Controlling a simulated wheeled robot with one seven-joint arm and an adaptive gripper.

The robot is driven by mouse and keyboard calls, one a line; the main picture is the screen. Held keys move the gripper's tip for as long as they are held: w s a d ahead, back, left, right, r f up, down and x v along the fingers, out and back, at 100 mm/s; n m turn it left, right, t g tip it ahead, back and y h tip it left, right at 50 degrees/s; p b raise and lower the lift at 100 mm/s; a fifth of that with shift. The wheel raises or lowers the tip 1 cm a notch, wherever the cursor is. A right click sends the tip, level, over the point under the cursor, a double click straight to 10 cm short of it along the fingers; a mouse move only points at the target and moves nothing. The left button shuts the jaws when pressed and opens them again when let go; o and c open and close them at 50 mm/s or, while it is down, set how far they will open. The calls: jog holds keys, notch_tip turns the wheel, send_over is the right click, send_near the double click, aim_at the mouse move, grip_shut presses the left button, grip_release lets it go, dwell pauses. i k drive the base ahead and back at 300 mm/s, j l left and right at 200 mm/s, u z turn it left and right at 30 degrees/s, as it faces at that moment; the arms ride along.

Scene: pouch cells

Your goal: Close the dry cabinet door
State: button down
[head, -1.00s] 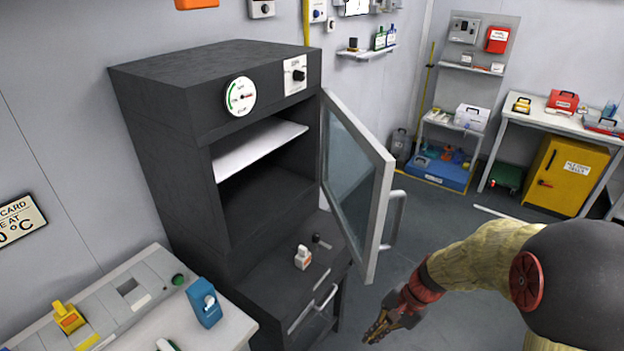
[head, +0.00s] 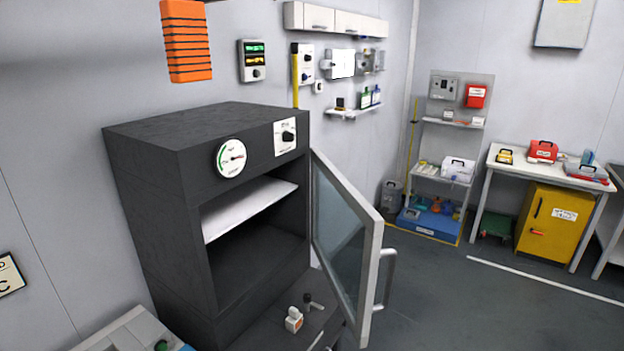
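The dry cabinet (head: 150,190) is a dark grey box on the left, with a round gauge (head: 231,158) and a knob panel (head: 285,137) above its opening. Its door (head: 345,235), a pale frame with a glass pane, is hinged at the opening's right edge and stands wide open. The door's bar handle (head: 386,278) is on the right side. A white shelf (head: 248,208) shows inside the cabinet. My gripper is not in view.
A small white bottle (head: 294,319) and a dark item (head: 310,302) stand on the ledge below the opening. A workbench (head: 125,330) is at lower left. Open floor (head: 460,310) lies right of the door. A yellow cabinet (head: 553,225) stands under a far table.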

aim_at(360, 322)
jog(key=i+l, duration=0.2)
jog(key=l, duration=0.15)
jog(key=i+l, duration=0.2)
jog(key=l, duration=0.15)
jog(key=i+l, duration=0.25)
jog(key=i+l+u, duration=0.1)
jog(key=l, duration=0.35)
jog(key=u, duration=0.4)
jog(key=i+l+u, duration=0.1)
jog(key=u, duration=0.3)
jog(key=l+u, duration=0.15)
jog(key=u, duration=0.25)
